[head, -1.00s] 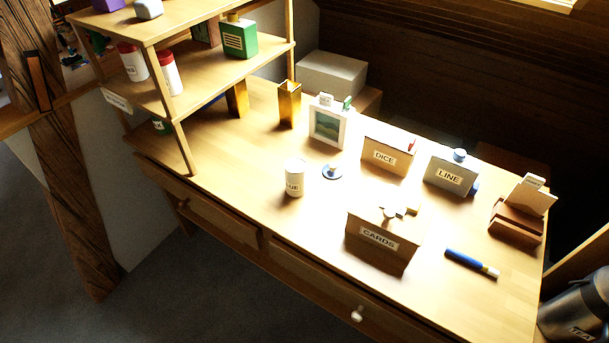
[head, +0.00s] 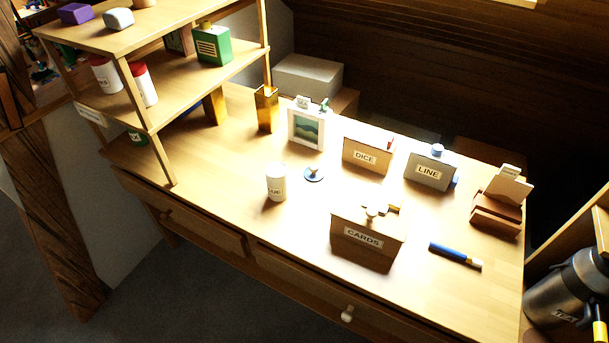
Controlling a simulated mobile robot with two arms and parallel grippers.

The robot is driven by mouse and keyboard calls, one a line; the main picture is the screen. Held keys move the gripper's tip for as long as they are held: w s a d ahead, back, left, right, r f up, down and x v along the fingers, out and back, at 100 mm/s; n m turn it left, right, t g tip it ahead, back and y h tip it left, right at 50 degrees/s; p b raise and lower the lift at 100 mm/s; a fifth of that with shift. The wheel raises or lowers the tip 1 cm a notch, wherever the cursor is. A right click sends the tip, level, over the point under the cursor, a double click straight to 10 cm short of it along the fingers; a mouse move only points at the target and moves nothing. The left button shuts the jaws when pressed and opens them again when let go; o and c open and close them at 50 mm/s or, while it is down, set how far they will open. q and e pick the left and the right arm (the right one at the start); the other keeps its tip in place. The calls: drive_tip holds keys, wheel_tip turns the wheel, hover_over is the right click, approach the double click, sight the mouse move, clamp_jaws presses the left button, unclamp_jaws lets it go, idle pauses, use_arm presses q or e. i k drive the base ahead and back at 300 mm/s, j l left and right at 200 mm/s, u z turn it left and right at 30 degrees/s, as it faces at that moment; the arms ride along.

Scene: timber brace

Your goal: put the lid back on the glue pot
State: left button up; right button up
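The glue pot (head: 276,183) is a white cylinder with dark lettering, partly turned out of sight. It stands upright on the desk, left of the CARDS box. A small round blue lid with a pale knob (head: 314,173) lies on the desk just behind and right of the pot, apart from it. It looks like the pot's lid. Neither of my grippers is in view.
The desk (head: 225,150) holds a CARDS box (head: 363,240), DICE box (head: 367,156), LINE box (head: 430,171), picture frame (head: 306,126) and blue-handled tool (head: 455,255). A shelf unit (head: 190,75) stands at left. A TEA flask (head: 566,292) is at lower right.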

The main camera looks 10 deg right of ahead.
sight(277, 174)
drive_tip(key=i+j+z, duration=0.1)
drive_tip(key=z, duration=0.3)
drive_tip(key=j+z, duration=0.4)
drive_tip(key=i+j+z, duration=0.15)
drive_tip(key=j, duration=0.55)
drive_tip(key=i+j+z, duration=0.1)
drive_tip(key=j, duration=0.6)
drive_tip(key=i+j+z, duration=0.15)
drive_tip(key=j, duration=0.55)
drive_tip(key=k, duration=0.05)
